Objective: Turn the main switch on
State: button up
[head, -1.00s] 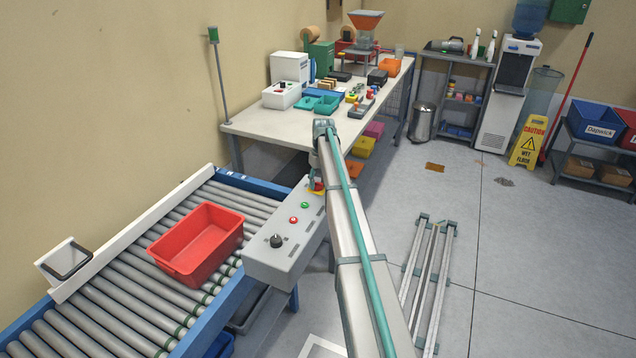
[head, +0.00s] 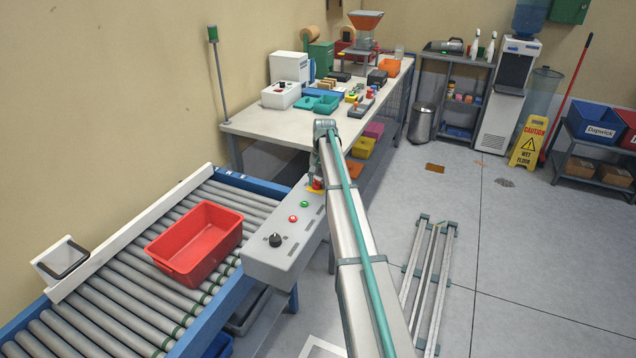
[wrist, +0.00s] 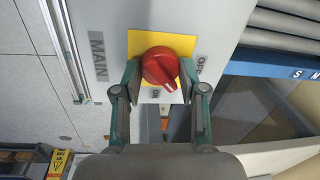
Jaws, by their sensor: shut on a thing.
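The main switch (wrist: 158,66) is a red rotary knob on a yellow plate (wrist: 136,42), seen close up in the wrist view. A MAIN label is printed to its left and an OFF label to its right; a small label below it is partly hidden. The knob's raised grip slants toward the lower right of the picture. My gripper (wrist: 161,76) is shut on the knob, one finger on each side. In the head view the switch is at the far end of the grey control panel (head: 262,262), mostly hidden by my arm and gripper (head: 317,180).
The panel also carries a black knob (head: 275,240), a red button (head: 293,219) and a green button (head: 304,204). A red bin (head: 165,258) sits on the roller conveyor (head: 110,292) to the left. A workbench (head: 262,126) stands behind.

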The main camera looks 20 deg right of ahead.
aim_at(320, 183)
jog(key=m, duration=0.4)
jog(key=shift+s+m, duration=0.1)
jog(key=shift+m, duration=0.2)
jog(key=shift+m+h+b, duration=0.35)
jog(key=shift+m+h, duration=0.05)
jog(key=shift+m, duration=1.6)
jog(key=o, duration=1.1)
jog(key=shift+o, duration=0.2)
jog(key=shift+r, duration=0.15)
notch_tip(320, 183, up, 12)
jog(key=s, duration=0.1)
jog(key=shift+s, duration=0.15)
